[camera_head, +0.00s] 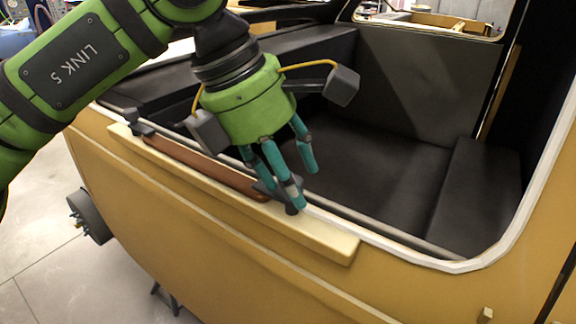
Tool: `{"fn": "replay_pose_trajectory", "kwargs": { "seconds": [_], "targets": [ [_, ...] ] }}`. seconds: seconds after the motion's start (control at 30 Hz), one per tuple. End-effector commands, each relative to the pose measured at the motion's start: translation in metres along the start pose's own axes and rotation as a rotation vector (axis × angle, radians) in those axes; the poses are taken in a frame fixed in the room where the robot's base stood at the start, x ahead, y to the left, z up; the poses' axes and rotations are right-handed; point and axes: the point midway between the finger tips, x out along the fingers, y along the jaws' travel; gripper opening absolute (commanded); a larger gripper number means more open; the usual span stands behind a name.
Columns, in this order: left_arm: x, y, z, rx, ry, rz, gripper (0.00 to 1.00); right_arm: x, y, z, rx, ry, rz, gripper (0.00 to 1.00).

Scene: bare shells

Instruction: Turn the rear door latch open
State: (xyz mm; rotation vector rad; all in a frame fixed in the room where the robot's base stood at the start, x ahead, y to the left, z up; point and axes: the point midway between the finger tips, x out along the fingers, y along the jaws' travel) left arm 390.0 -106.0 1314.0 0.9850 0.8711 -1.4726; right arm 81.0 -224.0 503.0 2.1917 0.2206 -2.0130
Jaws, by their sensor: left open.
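A bare yellow car-like shell (190,255) fills the view, with a pale ledge (325,242) along its upper side. On the ledge lies a long brown bar (205,167) with dark fittings at both ends. The near dark fitting (291,209) is partly hidden by my fingers; I cannot tell if it is the latch or how it is turned. My left gripper (287,186) comes in from the upper left, open, its teal fingers pointing down at this fitting. One fingertip overlaps it; contact is unclear. My right gripper is not in view.
A white-edged opening (450,264) shows a dark padded interior (375,185) behind and right of my fingers. A dark round part (90,217) sticks out at the shell's left side. Pale tiled floor (65,280) is clear at lower left.

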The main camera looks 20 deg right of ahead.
Motion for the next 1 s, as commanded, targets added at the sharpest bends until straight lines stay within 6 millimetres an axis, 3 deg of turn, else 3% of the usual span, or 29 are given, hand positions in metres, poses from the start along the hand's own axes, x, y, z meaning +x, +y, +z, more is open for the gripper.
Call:
{"fn": "replay_pose_trajectory", "kwargs": {
  "seconds": [0.17, 0.2, 0.3, 0.67, 1.0],
  "targets": [
    [0.0, 0.0, 0.0, 0.0, 0.0, 0.0, 0.5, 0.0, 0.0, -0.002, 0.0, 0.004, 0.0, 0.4],
    [0.0, 0.0, 0.0, 0.0, 0.0, -0.001, 0.34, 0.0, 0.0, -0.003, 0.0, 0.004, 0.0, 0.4],
    [0.0, 0.0, 0.0, 0.0, -0.001, -0.001, 0.0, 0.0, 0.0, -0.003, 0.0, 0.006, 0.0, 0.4],
    [0.001, -0.001, 0.001, -0.019, -0.004, 0.009, 0.0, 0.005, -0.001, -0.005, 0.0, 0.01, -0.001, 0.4],
    [0.003, -0.002, 0.001, -0.196, -0.007, 0.087, 0.0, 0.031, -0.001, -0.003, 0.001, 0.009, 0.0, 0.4]
  ]
}}
